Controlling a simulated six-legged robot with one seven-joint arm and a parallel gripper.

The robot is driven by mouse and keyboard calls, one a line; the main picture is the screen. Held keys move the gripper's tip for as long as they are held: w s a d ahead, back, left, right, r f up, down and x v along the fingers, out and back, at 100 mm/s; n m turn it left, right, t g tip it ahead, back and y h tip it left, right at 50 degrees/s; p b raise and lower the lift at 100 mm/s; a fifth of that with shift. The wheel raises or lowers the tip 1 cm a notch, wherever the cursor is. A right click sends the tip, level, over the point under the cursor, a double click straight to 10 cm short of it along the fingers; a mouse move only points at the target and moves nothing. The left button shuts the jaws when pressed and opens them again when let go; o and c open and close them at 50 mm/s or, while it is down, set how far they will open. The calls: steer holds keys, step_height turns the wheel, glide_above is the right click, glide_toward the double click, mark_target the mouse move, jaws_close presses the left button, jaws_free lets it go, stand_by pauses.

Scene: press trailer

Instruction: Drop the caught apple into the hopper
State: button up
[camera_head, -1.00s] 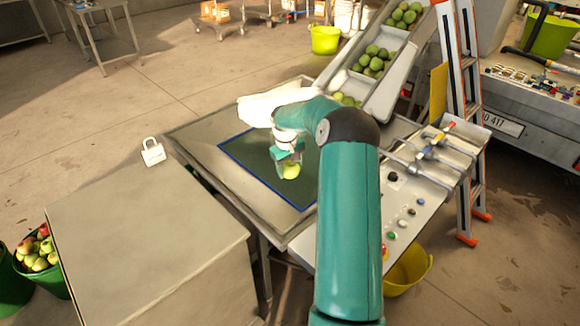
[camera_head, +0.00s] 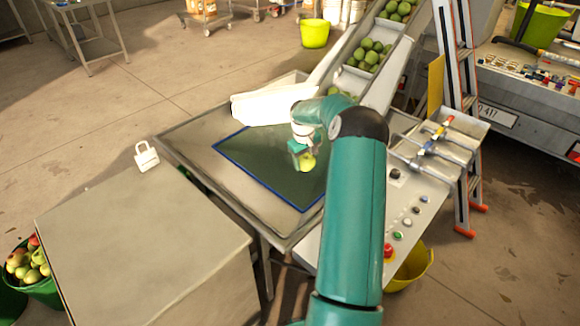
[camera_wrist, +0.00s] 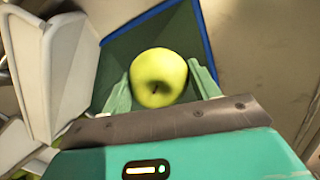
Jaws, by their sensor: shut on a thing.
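A yellow-green apple (camera_head: 307,161) is held between the fingers of my gripper (camera_head: 304,158), above the dark mat with a blue edge (camera_head: 250,165) on the metal table. In the wrist view the apple (camera_wrist: 158,77) sits between the two pale green fingers of my gripper (camera_wrist: 160,85), stem end facing the camera. The blue-edged dark mat shows behind it. I cannot tell for sure which thing is the hopper. A sloped white chute (camera_head: 345,82) with several green apples comes down to the table from behind my arm; its lower end is partly hidden.
A large box-like cabinet (camera_head: 140,245) stands at the front left. A stepladder (camera_head: 462,110) stands beyond. A bucket of apples (camera_head: 35,275) is at the far left.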

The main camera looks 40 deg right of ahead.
steer(key=shift+w+f, duration=0.1)
steer(key=shift+f, duration=1.55)
steer(key=o, duration=1.2)
steer(key=shift+c, duration=0.2)
steer(key=r, duration=0.4)
steer(key=a+r, duration=0.1)
steer(key=r, duration=0.8)
steer(key=shift+w+a+r, duration=0.1)
steer(key=shift+a+r, duration=0.2)
steer(key=shift+r, duration=0.1)
